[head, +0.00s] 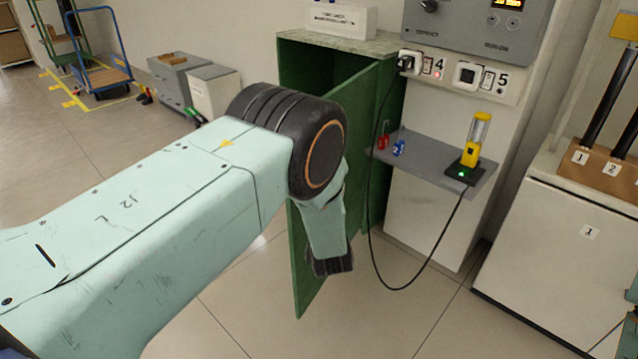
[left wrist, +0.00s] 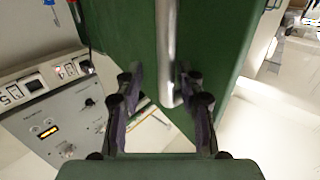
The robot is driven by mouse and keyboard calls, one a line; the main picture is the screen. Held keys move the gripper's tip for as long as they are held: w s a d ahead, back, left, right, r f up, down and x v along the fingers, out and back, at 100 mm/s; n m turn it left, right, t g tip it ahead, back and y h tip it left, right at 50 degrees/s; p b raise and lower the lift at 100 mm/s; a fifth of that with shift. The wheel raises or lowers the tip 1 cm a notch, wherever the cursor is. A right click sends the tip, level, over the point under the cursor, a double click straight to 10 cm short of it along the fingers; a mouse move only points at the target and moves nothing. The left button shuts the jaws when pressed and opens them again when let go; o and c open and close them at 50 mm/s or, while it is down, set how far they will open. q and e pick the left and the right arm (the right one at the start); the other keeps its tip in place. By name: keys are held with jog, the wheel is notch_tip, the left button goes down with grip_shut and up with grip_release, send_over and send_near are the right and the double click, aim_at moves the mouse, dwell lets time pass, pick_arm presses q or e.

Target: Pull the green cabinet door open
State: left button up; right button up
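The green cabinet (head: 394,108) stands at the back centre in the head view. Its green door (head: 362,115) stands partly open, swung out from the body, with the dark inside showing at upper left. My left arm crosses in front and hides much of the door, the handle and my fingers. In the left wrist view, a silver bar handle (left wrist: 168,45) runs down the green door face (left wrist: 225,40). My left gripper (left wrist: 159,85) is open, with its fingers on either side of the handle's lower end, the right finger closer. My right gripper is not in view.
A grey shelf (head: 435,162) right of the cabinet holds a yellow lamp (head: 473,150) and small red and blue items. A black cable (head: 375,255) hangs in a loop near the door. A white cabinet (head: 560,250) stands at right.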

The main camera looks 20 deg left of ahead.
pick_arm(q)
jog(key=v, duration=0.7)
dwell(0.3)
jog(key=s+a+f+m+g+h+p, duration=0.2)
jog(key=s+f+m+g+h, duration=0.45)
jog(key=s+f, duration=0.9)
jog(key=s+r+g+p, duration=0.1)
jog(key=s+g, duration=0.2)
jog(key=s, duration=0.6)
jog(key=s+a+r+n+g+h+p, duration=0.1)
jog(key=s+g, duration=0.2)
jog(key=s, duration=0.5)
jog(key=s+r+n+g+p, duration=0.1)
jog(key=s+g, duration=0.3)
jog(key=s, duration=0.5)
jog(key=shift+s+a+r+p, duration=0.3)
jog(key=shift+s+r+p, duration=0.05)
jog(key=shift+r+p, duration=0.1)
